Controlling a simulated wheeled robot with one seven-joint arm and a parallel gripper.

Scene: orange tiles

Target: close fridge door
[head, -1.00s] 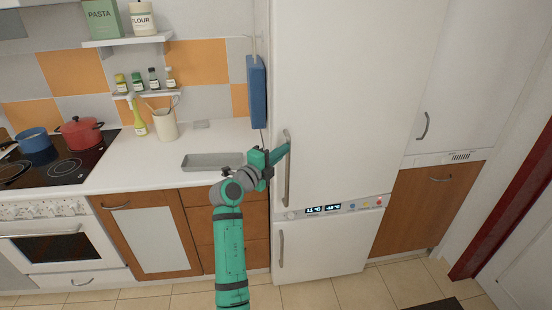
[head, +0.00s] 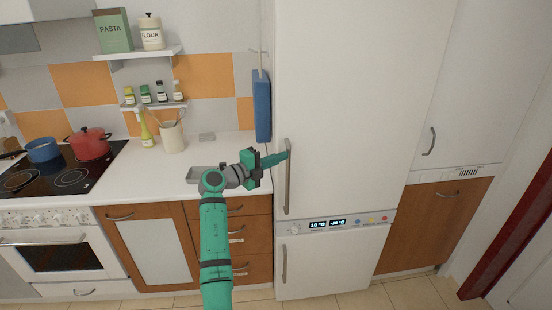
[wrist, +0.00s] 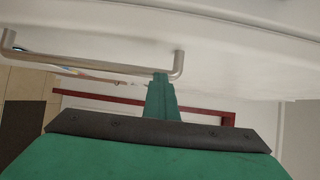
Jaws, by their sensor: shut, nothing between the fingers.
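The tall white fridge (head: 350,110) stands right of the counter. Its upper door looks flush with the body, or nearly so; I cannot tell whether a small gap is left. A long vertical metal handle (head: 288,178) runs along the door's left edge. My gripper (head: 284,156) is shut and empty, with its green fingertips at the upper part of this handle. In the wrist view the fingers (wrist: 161,95) point at the white door beside one end of the handle (wrist: 100,65); I cannot tell whether they touch. The lower door (head: 330,265) looks shut.
The counter (head: 160,178) on the left holds a grey tray (head: 200,174), a utensil pot (head: 172,137) and a stove with a red pot (head: 90,144) and a blue pot (head: 43,150). A blue board (head: 262,105) hangs beside the fridge. Wooden cabinets (head: 430,225) stand right.

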